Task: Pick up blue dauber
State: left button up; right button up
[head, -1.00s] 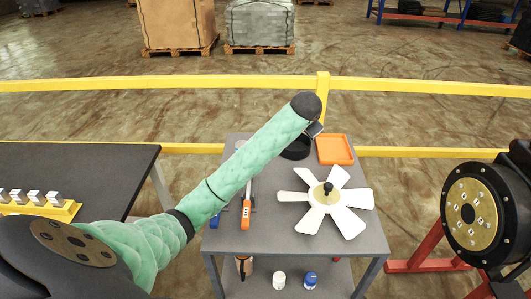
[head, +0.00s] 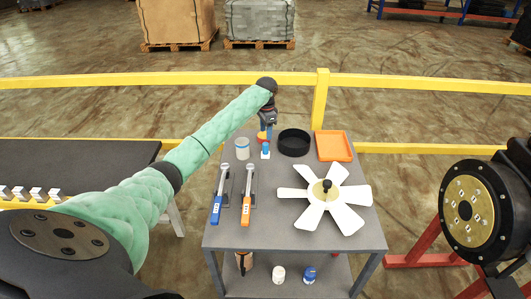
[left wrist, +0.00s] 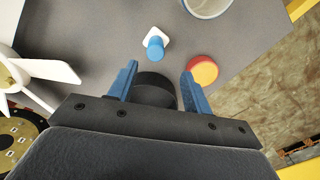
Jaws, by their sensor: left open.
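The blue dauber (head: 265,151), a small blue piece with a white square end, is near the far edge of the grey cart top. It also shows in the left wrist view (left wrist: 155,45), just beyond and between my fingertips. My left gripper (head: 268,128) is over the far edge of the cart, behind the dauber in the head view. In the left wrist view its blue fingers (left wrist: 160,72) are apart, with the dauber not between them. A red and yellow round piece (left wrist: 203,70) is close to one finger. My right gripper is not in view.
The cart also holds a clear jar (head: 242,148), a black ring (head: 294,143), an orange tray (head: 334,146), a white fan (head: 346,194), a blue-handled tool (head: 217,207) and an orange-handled tool (head: 246,209). A yellow rail (head: 420,85) runs behind. A hub on a red stand is right.

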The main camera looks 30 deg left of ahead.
aim_at(265, 143)
pick_arm(q)
jog(key=shift+s+d+r+m, duration=0.1)
jog(key=shift+d+m, duration=0.1)
jog(key=shift+m, duration=0.3)
jog(key=shift+f+p, duration=0.6)
jog(key=shift+f, duration=0.75)
jog(key=f+p, duration=0.2)
jog(key=f, duration=0.2)
jog(key=shift+s+p, duration=0.3)
jog(key=shift+p, duration=0.1)
jog(key=shift+f, duration=0.6)
jog(key=c, duration=1.1)
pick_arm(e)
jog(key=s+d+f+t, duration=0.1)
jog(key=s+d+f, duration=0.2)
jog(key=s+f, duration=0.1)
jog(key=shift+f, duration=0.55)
